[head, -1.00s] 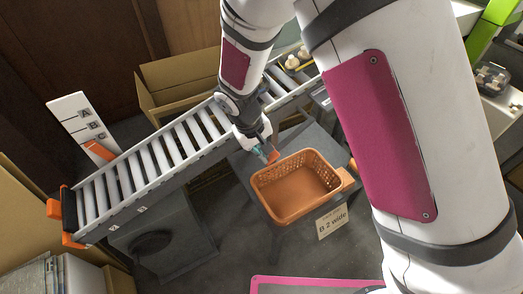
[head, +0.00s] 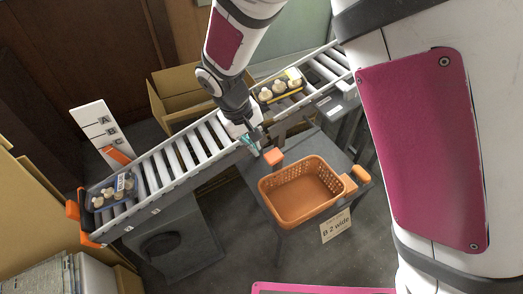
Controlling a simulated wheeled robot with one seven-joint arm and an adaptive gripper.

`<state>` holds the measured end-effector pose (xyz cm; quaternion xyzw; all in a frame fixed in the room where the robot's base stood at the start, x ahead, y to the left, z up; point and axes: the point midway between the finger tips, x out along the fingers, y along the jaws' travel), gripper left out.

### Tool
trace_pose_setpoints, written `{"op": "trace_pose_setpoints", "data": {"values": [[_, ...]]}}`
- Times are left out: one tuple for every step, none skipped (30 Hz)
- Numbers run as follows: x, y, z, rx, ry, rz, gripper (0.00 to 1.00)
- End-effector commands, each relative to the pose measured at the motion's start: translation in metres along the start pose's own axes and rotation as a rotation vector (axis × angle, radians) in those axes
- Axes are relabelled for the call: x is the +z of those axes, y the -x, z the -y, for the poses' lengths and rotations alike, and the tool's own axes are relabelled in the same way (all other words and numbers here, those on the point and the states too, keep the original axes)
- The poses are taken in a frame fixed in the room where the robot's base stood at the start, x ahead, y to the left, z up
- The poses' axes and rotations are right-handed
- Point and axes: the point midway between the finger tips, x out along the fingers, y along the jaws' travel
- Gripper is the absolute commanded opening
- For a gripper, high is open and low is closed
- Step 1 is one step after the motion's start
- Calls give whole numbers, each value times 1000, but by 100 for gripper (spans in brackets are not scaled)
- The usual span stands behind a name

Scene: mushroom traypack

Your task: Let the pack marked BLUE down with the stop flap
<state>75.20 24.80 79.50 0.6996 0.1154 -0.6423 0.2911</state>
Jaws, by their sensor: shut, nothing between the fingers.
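A dark tray pack of pale mushrooms (head: 110,193) with a small blue-and-white label sits at the low left end of the roller conveyor (head: 178,160), by the orange end stop (head: 72,209). A second mushroom pack (head: 279,90) with a yellow label is higher on the rollers, just right of my wrist. My gripper (head: 252,144) is shut and empty, pointing down at the conveyor's near edge. An orange block (head: 274,157), perhaps the stop flap's handle, is right beside its fingertips; I cannot tell if they touch. The flap itself is not clearly visible.
An orange basket (head: 300,222), empty, stands on a grey stand in front of the conveyor, with a "B 2 wide" card (head: 336,226) below it. A white board lettered A, B, C (head: 95,116) stands behind the low end. An open cardboard box (head: 165,84) is behind.

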Motion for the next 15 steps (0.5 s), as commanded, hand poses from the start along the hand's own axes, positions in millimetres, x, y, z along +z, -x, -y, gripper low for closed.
{"op": "trace_pose_setpoints", "data": {"values": [[0,9,2,0,1,-2,0],[-1,12,3,0,1,-3,0],[-1,16,4,0,1,-3,0],[-1,19,4,0,1,-2,0],[-1,21,5,1,1,-2,0],[0,23,6,1,1,-1,0],[0,24,6,1,1,-1,0],[0,25,6,1,1,-1,0],[0,26,6,1,1,-1,0],[0,26,6,1,0,-1,0],[0,27,6,1,0,-1,0],[0,27,6,1,0,-1,0],[0,26,6,1,0,0,0],[0,26,6,1,0,0,0],[0,26,6,1,0,-1,0]]}}
